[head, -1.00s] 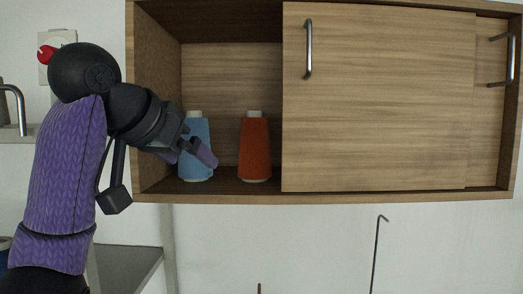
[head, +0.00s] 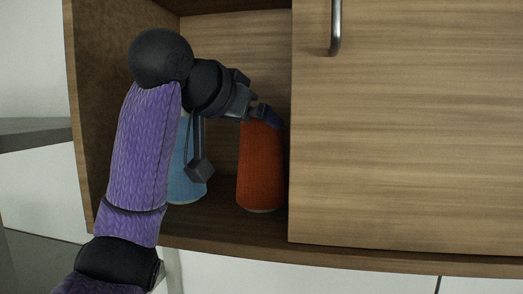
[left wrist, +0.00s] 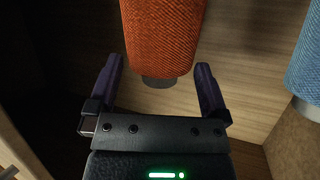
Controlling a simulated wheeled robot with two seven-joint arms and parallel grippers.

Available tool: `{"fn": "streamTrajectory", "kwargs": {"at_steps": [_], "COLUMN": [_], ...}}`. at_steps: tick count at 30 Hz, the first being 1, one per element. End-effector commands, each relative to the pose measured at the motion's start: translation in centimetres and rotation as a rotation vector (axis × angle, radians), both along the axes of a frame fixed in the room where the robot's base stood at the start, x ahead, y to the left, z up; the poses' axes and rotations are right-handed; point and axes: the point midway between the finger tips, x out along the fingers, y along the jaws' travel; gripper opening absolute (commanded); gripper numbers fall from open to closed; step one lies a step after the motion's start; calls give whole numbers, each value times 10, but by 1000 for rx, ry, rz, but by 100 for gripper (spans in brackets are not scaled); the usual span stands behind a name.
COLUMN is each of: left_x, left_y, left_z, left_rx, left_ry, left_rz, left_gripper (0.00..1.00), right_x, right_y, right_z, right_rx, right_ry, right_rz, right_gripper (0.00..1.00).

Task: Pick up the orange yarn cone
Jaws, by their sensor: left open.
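The orange yarn cone (head: 260,168) stands upright on the cabinet floor, close to the sliding door's edge. In the left wrist view the orange cone (left wrist: 163,35) appears upside down, its narrow grey tip between my fingers. My left gripper (head: 266,114) is at the cone's upper end and hides its top in the head view. In the left wrist view my left gripper (left wrist: 160,68) is open, a finger on either side of the tip with gaps between. My right gripper is not in view.
A blue yarn cone (head: 182,172) stands left of the orange one, partly hidden behind my left arm; it also shows in the left wrist view (left wrist: 309,62). The wooden sliding door (head: 420,140) covers the cabinet's right part and bounds the opening close to the orange cone.

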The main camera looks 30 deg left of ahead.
Motion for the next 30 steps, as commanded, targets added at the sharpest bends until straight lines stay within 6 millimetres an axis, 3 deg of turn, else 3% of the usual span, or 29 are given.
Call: {"fn": "streamTrajectory", "kwargs": {"at_steps": [1,5,12,26,30], "left_x": [10,28,31,31,31], "left_y": [-2,-4,-4,-4,-4], "left_z": [3,-8,-12,-12,-12], "left_rx": [1,-2,-1,-1,-1], "left_ry": [7,3,0,2,1], "left_rz": [0,-1,0,1,0], "left_gripper": [100,100,100,3,0], "right_x": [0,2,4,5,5], "right_y": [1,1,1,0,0], "right_z": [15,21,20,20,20], "right_rx": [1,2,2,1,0], "right_ry": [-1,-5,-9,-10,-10], "right_rz": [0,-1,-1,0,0], "right_gripper": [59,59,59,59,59]}}
